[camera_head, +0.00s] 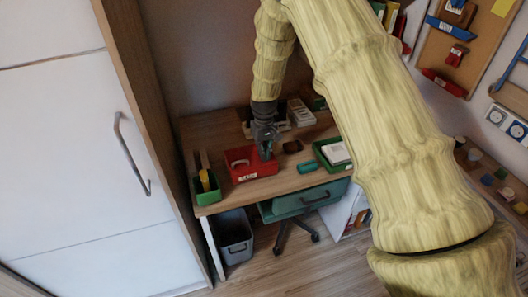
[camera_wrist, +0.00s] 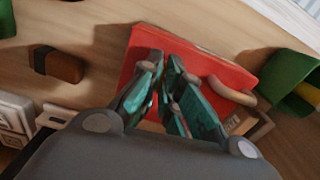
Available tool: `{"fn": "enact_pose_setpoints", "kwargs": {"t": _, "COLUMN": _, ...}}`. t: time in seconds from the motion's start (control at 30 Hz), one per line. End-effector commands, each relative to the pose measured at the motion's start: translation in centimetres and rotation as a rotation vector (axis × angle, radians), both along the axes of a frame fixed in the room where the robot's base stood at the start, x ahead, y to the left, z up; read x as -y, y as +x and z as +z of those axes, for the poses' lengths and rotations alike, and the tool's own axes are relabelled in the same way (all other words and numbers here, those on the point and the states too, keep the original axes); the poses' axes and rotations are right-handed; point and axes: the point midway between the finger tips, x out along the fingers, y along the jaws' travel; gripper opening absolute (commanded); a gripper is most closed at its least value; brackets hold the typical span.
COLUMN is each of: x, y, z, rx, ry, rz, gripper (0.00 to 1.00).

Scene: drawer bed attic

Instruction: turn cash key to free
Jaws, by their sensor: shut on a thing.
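A red cash box (camera_head: 250,168) with a curved handle sits on the desk; it also shows in the wrist view (camera_wrist: 208,66), with its tan handle (camera_wrist: 233,92) at the right. My gripper (camera_head: 265,153) is at the right part of the box in the head view. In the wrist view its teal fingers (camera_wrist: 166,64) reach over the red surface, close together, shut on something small. The fingers hide the cash key, so its angle cannot be read. No lock marking can be read.
A green holder (camera_head: 207,196) stands at the desk's left edge. Bare desk (camera_head: 225,208) lies in front of the box.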

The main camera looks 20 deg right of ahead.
Motion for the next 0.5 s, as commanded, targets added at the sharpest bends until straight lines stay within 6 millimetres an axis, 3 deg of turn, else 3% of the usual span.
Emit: {"fn": "enact_pose_setpoints", "kwargs": {"t": 0.5, "x": 0.01, "y": 0.16, "z": 0.12, "rx": 0.004, "ry": 0.0, "rz": -0.1, "gripper": 0.0}}
